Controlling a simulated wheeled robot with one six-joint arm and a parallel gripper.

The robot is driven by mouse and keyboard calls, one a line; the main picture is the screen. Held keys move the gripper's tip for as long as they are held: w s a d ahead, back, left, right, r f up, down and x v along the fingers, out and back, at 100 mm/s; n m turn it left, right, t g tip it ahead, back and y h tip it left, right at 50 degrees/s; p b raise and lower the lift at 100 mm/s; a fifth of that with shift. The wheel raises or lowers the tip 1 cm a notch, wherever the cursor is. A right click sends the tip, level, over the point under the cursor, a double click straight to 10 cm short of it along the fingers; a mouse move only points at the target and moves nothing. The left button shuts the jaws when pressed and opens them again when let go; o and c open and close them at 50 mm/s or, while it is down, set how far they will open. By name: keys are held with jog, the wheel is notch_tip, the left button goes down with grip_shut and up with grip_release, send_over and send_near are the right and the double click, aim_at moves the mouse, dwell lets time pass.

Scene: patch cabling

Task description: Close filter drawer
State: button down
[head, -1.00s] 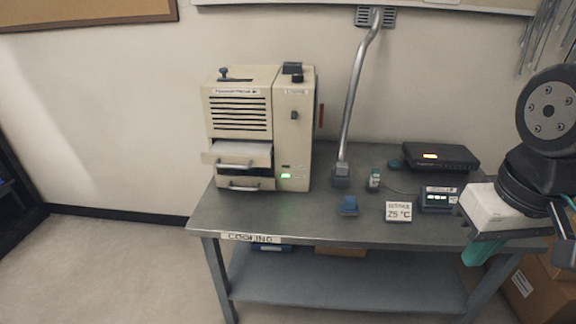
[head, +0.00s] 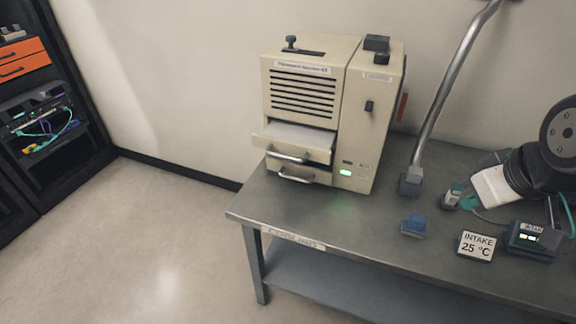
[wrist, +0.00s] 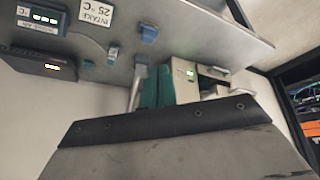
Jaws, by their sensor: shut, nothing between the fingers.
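The beige cooling unit (head: 305,80) stands on the left part of the grey bench. Its upper filter drawer (head: 290,153) is pulled out, showing a pale top surface and a metal bar handle. The lower drawer (head: 298,176) below it looks closed. My gripper (head: 469,202) is at the right, over the bench and well apart from the drawer, partly hidden by my arm. In the wrist view, its teal fingers (wrist: 157,86) are together and empty. The unit shows upside down beyond them, with the open drawer (wrist: 214,90) to the right of the fingers.
A slanting metal pipe (head: 450,85) rises from the bench right of the unit. A blue block (head: 413,225), an intake 25 °C sign (head: 475,246) and a small display box (head: 533,240) lie toward the front right. The floor left of the bench is clear.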

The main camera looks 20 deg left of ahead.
jog(key=w+a+f+n+t+y, duration=0.25)
jog(key=w+a+f+n, duration=0.3)
jog(key=a, duration=0.35)
jog(key=w+a+f+n+t+y, duration=0.2)
jog(key=w+a+f+n+t, duration=0.25)
jog(key=a, duration=0.45)
jog(key=s+a+f+n+t+y, duration=0.2)
jog(key=s+a+f+n+y, duration=0.3)
jog(key=s+a+n+y, duration=0.5)
jog(key=w+a+h, duration=0.1)
jog(key=w+a, duration=0.1)
jog(key=w, duration=0.1)
jog(key=w+a+r+n+h, duration=0.1)
jog(key=w+a, duration=0.2)
jog(key=w, duration=0.1)
jog(key=w+a+r+h, duration=0.1)
jog(key=w+a, duration=0.2)
jog(key=w, duration=0.1)
jog(key=shift+w+n+t, duration=0.15)
jog(key=shift+n+t, duration=0.25)
jog(key=shift+w+r, duration=0.1)
jog(key=shift+w, duration=0.45)
